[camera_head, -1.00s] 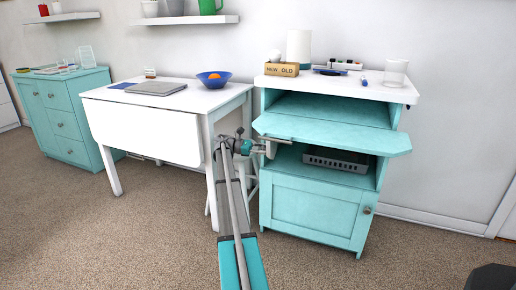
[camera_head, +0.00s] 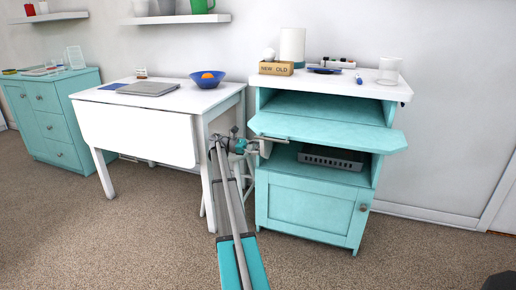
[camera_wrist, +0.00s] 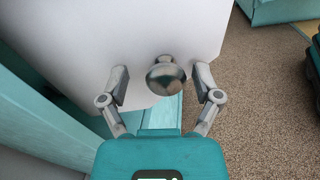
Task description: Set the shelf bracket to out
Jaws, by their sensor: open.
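The teal cabinet (camera_head: 312,208) has a teal shelf leaf (camera_head: 330,131) sticking out at its front, above an open compartment. My gripper (camera_head: 264,148) is at the left front of the cabinet, just under the leaf's left end. In the wrist view my gripper (camera_wrist: 161,77) is open, with one finger on each side of a round metal knob (camera_wrist: 166,77). A gap shows between the knob and each finger. The knob stands before a pale panel (camera_wrist: 130,35), with a teal strip below it. I cannot make out the bracket itself in the head view.
A white drop-leaf table (camera_head: 135,130) stands close left of my arm, with a blue bowl (camera_head: 210,78) on top. A white stool (camera_head: 240,180) stands between table and cabinet. A grey basket (camera_head: 331,158) sits in the compartment. Carpet in front is free.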

